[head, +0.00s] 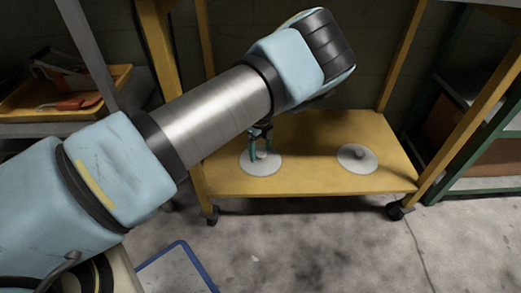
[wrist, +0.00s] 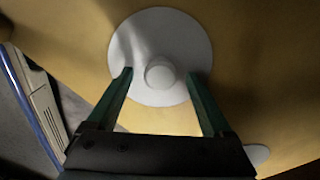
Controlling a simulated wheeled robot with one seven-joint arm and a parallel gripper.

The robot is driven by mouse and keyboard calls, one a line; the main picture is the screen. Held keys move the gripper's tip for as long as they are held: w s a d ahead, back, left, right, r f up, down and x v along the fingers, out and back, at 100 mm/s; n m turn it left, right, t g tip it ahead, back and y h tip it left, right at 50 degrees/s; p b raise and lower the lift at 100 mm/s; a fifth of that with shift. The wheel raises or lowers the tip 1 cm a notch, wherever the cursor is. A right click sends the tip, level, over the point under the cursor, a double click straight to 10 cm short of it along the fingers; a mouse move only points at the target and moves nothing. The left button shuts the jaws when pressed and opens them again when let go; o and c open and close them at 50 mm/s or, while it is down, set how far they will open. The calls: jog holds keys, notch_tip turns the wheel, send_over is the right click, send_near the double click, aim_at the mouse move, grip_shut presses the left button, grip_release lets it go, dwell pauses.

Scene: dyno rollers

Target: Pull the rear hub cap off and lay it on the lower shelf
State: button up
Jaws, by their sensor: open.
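Two pale round hub caps, each with a small centre knob, lie flat on the yellow lower shelf (head: 310,130) of a wheeled cart. One hub cap (head: 272,167) is at the left, the other hub cap (head: 357,157) at the right. My gripper (head: 259,150) points down over the left cap, its green fingers on either side of the knob. In the wrist view, the gripper (wrist: 160,78) is open, with the knob of this cap (wrist: 160,30) between the fingertips and a gap on both sides. I cannot tell which cap is the rear one.
A yellow tray (head: 115,80) with a red-handled tool stands on a shelf at the left. Yellow cart posts rise around the lower shelf, and a green-framed rack (head: 485,185) is at the right. A blue-edged panel (head: 172,272) lies low in front. The shelf between the caps is clear.

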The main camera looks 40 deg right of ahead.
jog(key=shift+r+p, duration=1.15)
jog(key=shift+r, duration=2.6)
